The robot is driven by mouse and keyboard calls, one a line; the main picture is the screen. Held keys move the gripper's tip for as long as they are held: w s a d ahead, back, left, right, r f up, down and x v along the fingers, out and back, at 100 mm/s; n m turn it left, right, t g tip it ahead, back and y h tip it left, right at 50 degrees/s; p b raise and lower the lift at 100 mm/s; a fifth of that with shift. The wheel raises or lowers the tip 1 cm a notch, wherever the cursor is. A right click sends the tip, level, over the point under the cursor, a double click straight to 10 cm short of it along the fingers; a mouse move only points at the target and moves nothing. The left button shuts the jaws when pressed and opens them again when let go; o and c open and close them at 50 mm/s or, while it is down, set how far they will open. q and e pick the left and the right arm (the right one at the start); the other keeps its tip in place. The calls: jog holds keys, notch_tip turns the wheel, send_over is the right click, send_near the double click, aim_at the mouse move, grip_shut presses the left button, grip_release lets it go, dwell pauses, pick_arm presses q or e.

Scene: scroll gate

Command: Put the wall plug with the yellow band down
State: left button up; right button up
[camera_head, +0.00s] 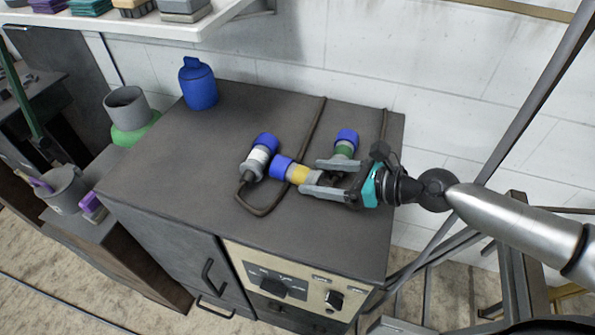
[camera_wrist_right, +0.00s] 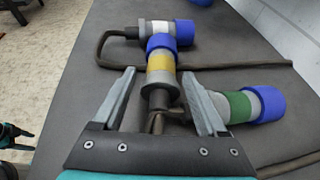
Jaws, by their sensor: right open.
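The wall plug with the yellow band (camera_head: 299,174) has a blue end and a grey body. It appears to lie on the dark cabinet top (camera_head: 190,155), its blue end close to the white-banded plug (camera_head: 257,160). In the right wrist view the yellow-banded plug (camera_wrist_right: 161,63) points away from me, its grey near end around the mouth of the jaws. My right gripper (camera_head: 312,178) is open, with gaps between its fingers and the plug in the wrist view (camera_wrist_right: 158,92). A dark and teal part at that view's left edge may be my left gripper (camera_wrist_right: 12,135); its jaws are unclear.
A green-banded plug (camera_wrist_right: 238,106) lies just outside the right-hand finger. Dark cables (camera_head: 312,135) run across the top. A blue jar (camera_head: 198,84) stands at the back left. The left part of the top is clear; a white wall (camera_head: 350,60) is behind.

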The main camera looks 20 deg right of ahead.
aim_at(298, 173)
jog(key=shift+x, duration=2.85)
jog(key=shift+d, duration=0.1)
grip_shut()
